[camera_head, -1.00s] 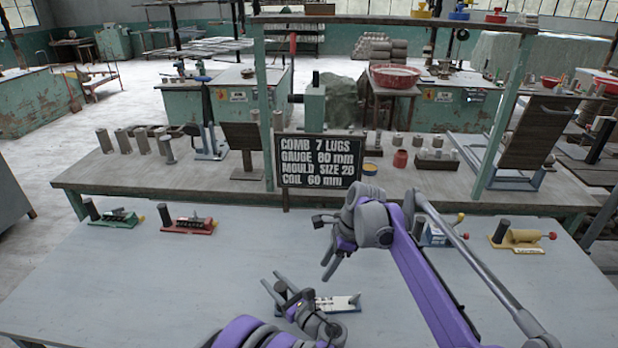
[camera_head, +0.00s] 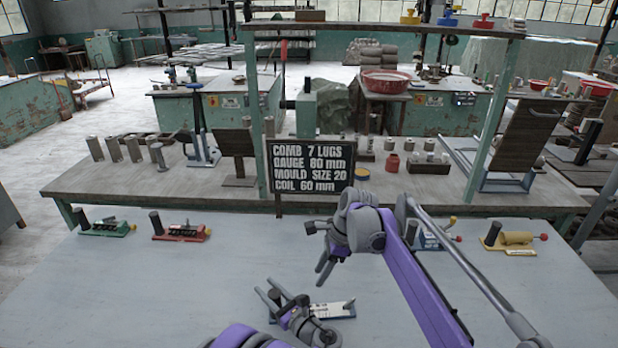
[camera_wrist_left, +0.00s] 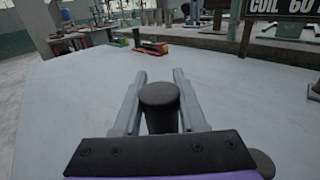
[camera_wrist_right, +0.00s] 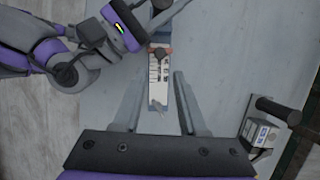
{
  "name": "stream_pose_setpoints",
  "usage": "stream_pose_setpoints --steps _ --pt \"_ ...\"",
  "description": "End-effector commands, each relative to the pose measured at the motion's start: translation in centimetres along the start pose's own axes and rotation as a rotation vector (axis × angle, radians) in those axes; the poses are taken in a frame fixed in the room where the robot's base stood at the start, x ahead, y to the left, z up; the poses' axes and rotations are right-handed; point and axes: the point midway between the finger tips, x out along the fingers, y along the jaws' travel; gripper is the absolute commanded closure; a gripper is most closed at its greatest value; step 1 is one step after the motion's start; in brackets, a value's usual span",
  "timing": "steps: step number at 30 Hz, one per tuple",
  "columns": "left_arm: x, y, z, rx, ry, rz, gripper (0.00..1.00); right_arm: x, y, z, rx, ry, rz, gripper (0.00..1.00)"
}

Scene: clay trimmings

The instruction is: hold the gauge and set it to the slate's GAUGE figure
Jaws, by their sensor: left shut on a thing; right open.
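The gauge (camera_head: 335,309) is a pale plate with dark scale marks on the near table. In the right wrist view its scale (camera_wrist_right: 159,75) shows a reddish part and a dark knob at the upper end; the setting is too small to read. My left gripper (camera_wrist_left: 160,76) is shut on the gauge's dark round handle (camera_wrist_left: 160,98). My right gripper (camera_head: 321,276) is open and empty above the gauge; its fingers (camera_wrist_right: 160,75) frame the scale from above. The slate (camera_head: 311,167) appears to read GAUGE 80 mm.
Green (camera_head: 106,229) and red (camera_head: 182,234) tools stand left on the near table, a blue-white one (camera_head: 428,238) and a yellow one (camera_head: 512,240) right. The wooden bench (camera_head: 100,183) with cylinders lies behind.

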Motion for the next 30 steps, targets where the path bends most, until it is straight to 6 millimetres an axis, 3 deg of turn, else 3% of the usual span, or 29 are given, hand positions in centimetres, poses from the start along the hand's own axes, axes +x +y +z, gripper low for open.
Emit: stream_pose_setpoints --steps 5,14,19,23,30 --pt "0.0 0.0 0.0 0.0 0.0 0.0 1.0 0.0 0.0 0.3 -0.013 0.014 0.003 0.58" --pt "0.0 0.0 0.0 0.0 0.0 0.0 1.0 -0.7 0.3 4.1 -0.249 0.272 0.032 0.58" --pt "0.0 0.0 0.0 0.0 0.0 0.0 1.0 -0.7 0.3 4.7 -0.313 0.348 0.035 0.58" --pt "0.0 0.0 0.0 0.0 0.0 0.0 1.0 0.9 0.2 4.1 -0.315 0.353 0.035 0.58" --pt "0.0 0.0 0.0 0.0 0.0 0.0 1.0 5.5 0.1 2.4 -0.314 0.351 0.035 0.58"
